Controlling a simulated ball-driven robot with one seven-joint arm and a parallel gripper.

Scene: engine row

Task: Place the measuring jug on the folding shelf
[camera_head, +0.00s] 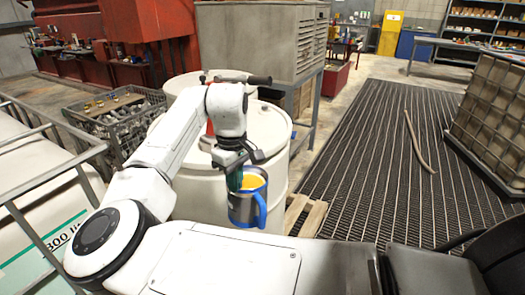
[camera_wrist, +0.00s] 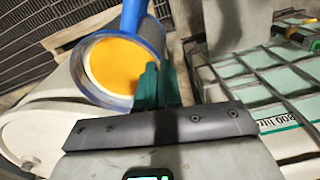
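The measuring jug (camera_head: 245,208) is a blue and grey vessel with a blue handle and an orange-yellow inside. In the head view it hangs in front of a white drum, below my gripper (camera_head: 236,178). In the wrist view the jug (camera_wrist: 112,68) is at upper left, its open mouth facing the camera. The green fingers of my gripper (camera_wrist: 157,88) are together at its rim and appear shut on its wall; the exact contact is partly hidden. I cannot make out a folding shelf in either view.
White drums (camera_head: 268,130) stand close behind the jug, with a wooden pallet (camera_head: 306,215) beside them. A wire basket of parts (camera_head: 115,110) is at left, and a caged white tank (camera_head: 30,170) nearer. Dark floor grating (camera_head: 370,150) lies mostly clear at right, with a bent hose (camera_head: 417,142) on it.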

